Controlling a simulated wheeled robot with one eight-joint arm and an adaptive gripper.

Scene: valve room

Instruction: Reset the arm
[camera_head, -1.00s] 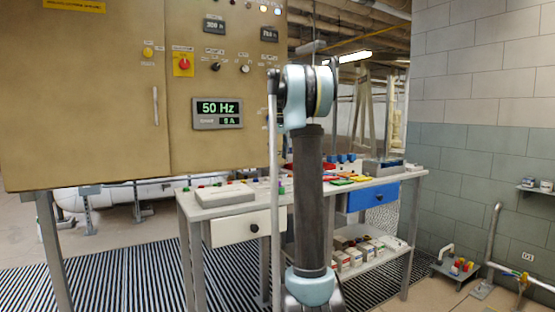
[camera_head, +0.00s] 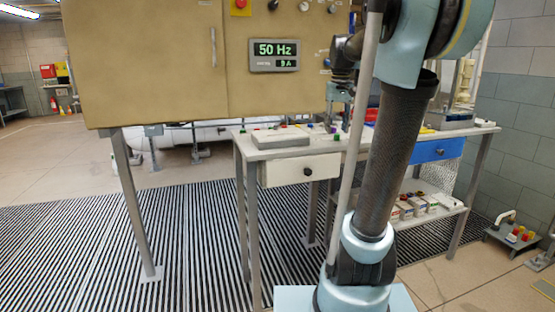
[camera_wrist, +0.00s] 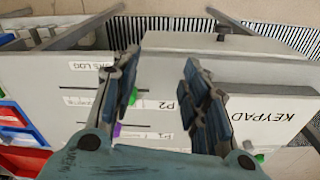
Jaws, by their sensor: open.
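My arm stands at the right of the head view, bent over the workbench. My gripper (camera_wrist: 160,75) is open in the wrist view, with its two blue-grey fingers apart and nothing seen between them. It points down over the light bench top (camera_wrist: 165,75), which carries labels such as "P2" and "KEYPAD". In the head view, part of my gripper shows small and dark above the bench (camera_head: 345,147), left of my arm. A small purple piece (camera_wrist: 117,130) and a green piece lie on the labelled surface. Contact with the bench cannot be told.
A tan control cabinet (camera_head: 150,60) with a "50 Hz" display (camera_head: 275,56) stands at the left, close to my gripper. A grey flat box (camera_head: 281,138) lies on the bench. Coloured bins (camera_wrist: 15,115) show at the wrist view's left. Striped floor grating (camera_head: 200,240) is open at the front left.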

